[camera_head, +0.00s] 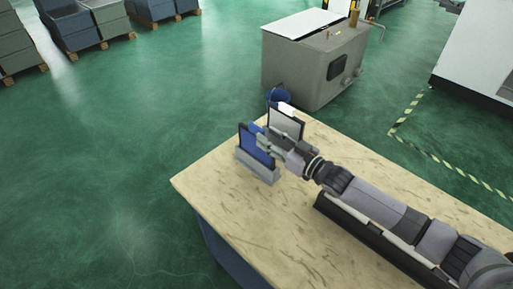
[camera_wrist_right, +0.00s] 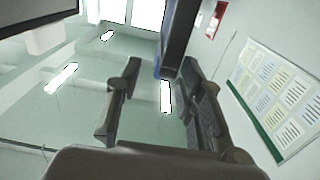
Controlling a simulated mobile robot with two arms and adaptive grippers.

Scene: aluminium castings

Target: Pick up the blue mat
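The blue mat (camera_head: 254,147) stands upright, slightly tilted, in a grey holder (camera_head: 258,172) near the far left end of the wooden table. My right gripper (camera_head: 263,137) reaches in from the right, at the mat's upper part. In the right wrist view, my right gripper (camera_wrist_right: 160,70) has its fingers spread wide apart. My left gripper is not in view.
A dark-framed grey panel (camera_head: 286,124) stands just behind my right gripper on the wooden table (camera_head: 235,215). A long dark rail (camera_head: 370,240) lies under my right arm. A blue bucket (camera_head: 278,97) and a grey machine (camera_head: 315,65) stand beyond. The table's front left is clear.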

